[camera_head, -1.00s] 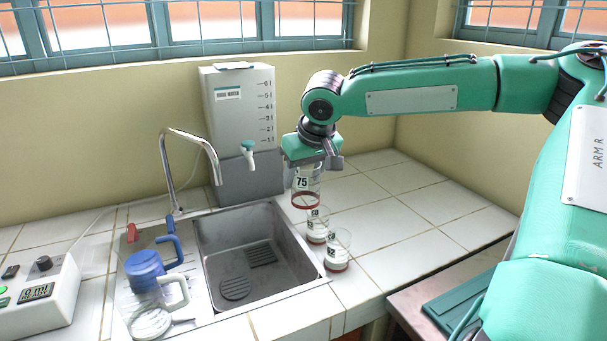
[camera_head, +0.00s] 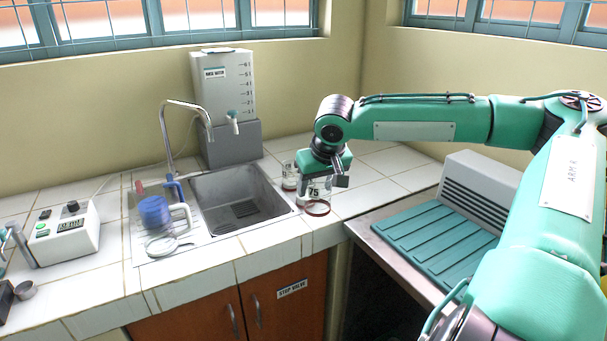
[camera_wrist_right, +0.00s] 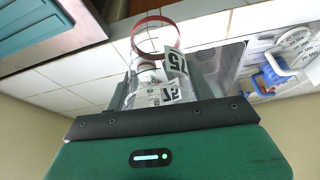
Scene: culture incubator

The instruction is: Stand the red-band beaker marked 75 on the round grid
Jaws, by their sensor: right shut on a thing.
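The red-band beaker marked 75 (camera_head: 317,208) is in my right gripper (camera_head: 326,178), which is shut on it. It hangs upright near the counter's front right corner, right of the sink. In the right wrist view its red rim band (camera_wrist_right: 153,20) and 75 label show beyond the gripper. Another labelled beaker (camera_head: 289,178) stands on the counter just behind and left of it. A round pale disc (camera_head: 161,245) lies on the drainboard, and a dark grid (camera_head: 245,209) shows in the sink floor. I cannot tell which is the round grid. My left gripper is not seen.
The sink (camera_head: 221,190) has a curved tap and a water tank (camera_head: 222,85) behind it. A blue jug (camera_head: 154,210) stands on the drainboard. A control box (camera_head: 64,233) is at left. A lower bench with a teal ribbed mat (camera_head: 430,225) is at right.

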